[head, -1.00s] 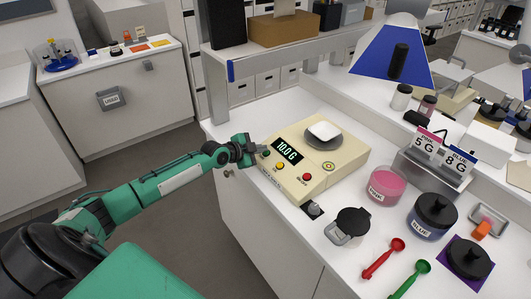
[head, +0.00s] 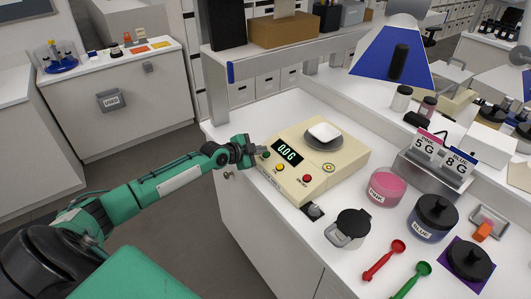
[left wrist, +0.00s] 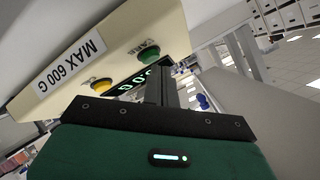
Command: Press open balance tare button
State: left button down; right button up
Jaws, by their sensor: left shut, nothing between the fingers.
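The cream balance (head: 342,172) stands on the bench with a white dish (head: 323,130) on its round pan. Its display (head: 287,151) reads 0.0 G. A yellow button (head: 279,168) and a red button (head: 306,178) show on its front. My left gripper (head: 258,152) is shut and empty at the balance's left front corner, by the green button. In the left wrist view the shut fingers (left wrist: 160,75) are close to the green button (left wrist: 151,55), whose lettering reads TARE. Whether they touch it I cannot tell. My right gripper is not in view.
A pink jar (head: 385,187), a blue jar (head: 434,216), a lidded container (head: 350,229) and red and green scoops (head: 383,260) are right of the balance. Price-like cards reading 5 G and 8 G stand behind. A shelf (head: 285,45) rises at the back. The floor left of the bench is clear.

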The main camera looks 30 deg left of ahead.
pick_arm(q)
jog(key=shift+s+a+r, duration=0.1)
jog(key=shift+s+r, duration=0.1)
jog(key=shift+r, duration=0.3)
notch_tip(320, 180, up, 6)
jog(key=s+p, duration=0.2)
jog(key=p, duration=0.2)
jog(key=shift+a+f, duration=0.15)
jog(key=shift+a, duration=0.2)
dwell(0.4)
